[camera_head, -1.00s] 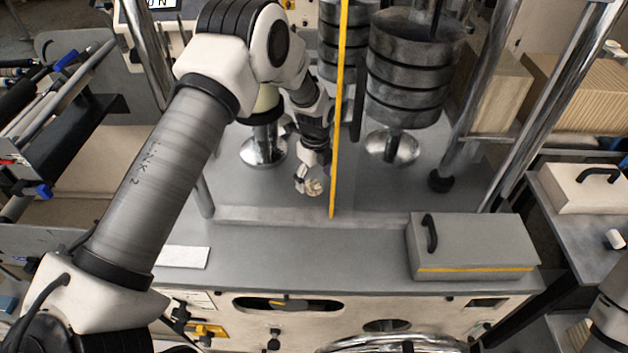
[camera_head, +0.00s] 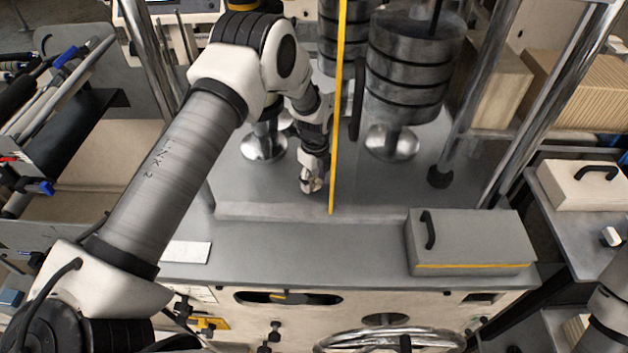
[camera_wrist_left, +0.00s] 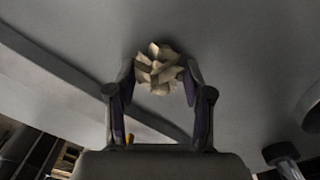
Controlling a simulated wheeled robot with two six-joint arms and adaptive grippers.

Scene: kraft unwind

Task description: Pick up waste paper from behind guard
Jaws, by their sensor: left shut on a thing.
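The waste paper (camera_wrist_left: 158,70) is a crumpled tan ball between the fingertips in the left wrist view. My left gripper (camera_wrist_left: 158,75) is shut on it, one finger on each side. In the head view my left gripper (camera_head: 311,188) points down just above the grey deck, left of the yellow-edged guard (camera_head: 337,110). The paper is small there and mostly covered by the fingers. I cannot tell whether it touches the deck. My right gripper is not in view.
Dark ribbed rollers (camera_head: 404,70) stand behind and right of the guard. A grey lidded box (camera_head: 470,242) with a black handle sits at the deck's front right. A low raised strip (camera_head: 270,212) runs along the deck in front of the gripper. A white card (camera_head: 186,252) lies at the front left.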

